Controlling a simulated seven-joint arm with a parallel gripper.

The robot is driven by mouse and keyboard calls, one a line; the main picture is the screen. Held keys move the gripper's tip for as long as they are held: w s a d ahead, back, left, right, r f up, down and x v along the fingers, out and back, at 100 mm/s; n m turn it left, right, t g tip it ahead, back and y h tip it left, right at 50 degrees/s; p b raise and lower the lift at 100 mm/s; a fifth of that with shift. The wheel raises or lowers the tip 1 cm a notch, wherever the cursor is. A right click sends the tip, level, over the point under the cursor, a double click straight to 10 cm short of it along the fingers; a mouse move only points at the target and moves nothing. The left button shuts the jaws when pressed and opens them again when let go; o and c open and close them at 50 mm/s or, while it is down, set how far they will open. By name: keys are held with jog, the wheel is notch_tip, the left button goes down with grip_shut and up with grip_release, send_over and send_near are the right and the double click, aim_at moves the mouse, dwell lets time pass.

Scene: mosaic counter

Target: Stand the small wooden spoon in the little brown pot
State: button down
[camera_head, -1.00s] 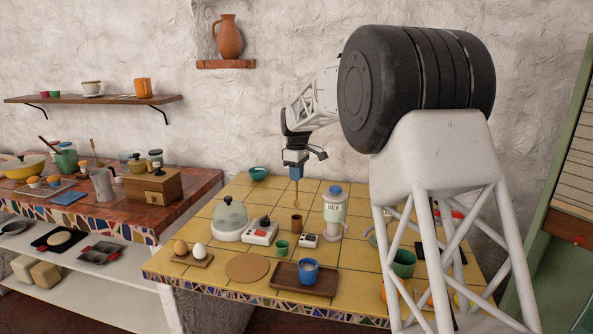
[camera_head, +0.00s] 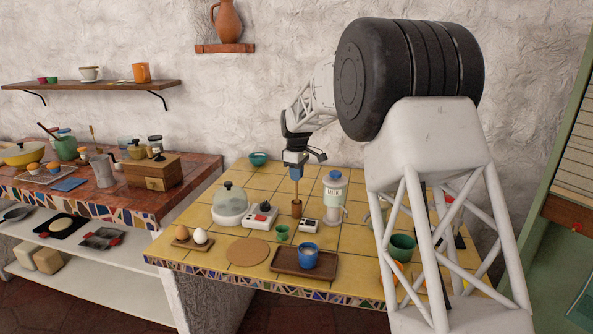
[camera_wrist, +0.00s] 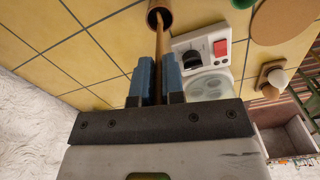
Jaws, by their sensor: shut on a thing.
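The small wooden spoon (camera_head: 297,187) hangs upright, handle up, from my gripper (camera_head: 296,176). In the wrist view my gripper (camera_wrist: 159,80) has its two blue fingers shut on the spoon's handle (camera_wrist: 159,42). The little brown pot (camera_head: 297,209) stands upright on the yellow tiles directly below. In the wrist view the spoon's lower end runs into the mouth of the pot (camera_wrist: 154,24). The spoon's bowl is out of sight, apparently inside the pot; how deep it sits I cannot tell. My gripper is above the rim, apart from the pot.
A white box with a red switch (camera_head: 260,217) stands close left of the pot. A small white-and-dark box (camera_head: 308,226) and a milk jar (camera_head: 334,197) are close right. A green cup (camera_head: 282,232) and a tray (camera_head: 283,260) with a blue mug (camera_head: 308,255) are in front.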

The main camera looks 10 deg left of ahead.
jog(key=shift+f, duration=0.7)
jog(key=c, duration=1.1)
grip_release()
jog(key=shift+c, duration=0.2)
jog(key=shift+r, duration=3.85)
jog(key=shift+d, duration=0.1)
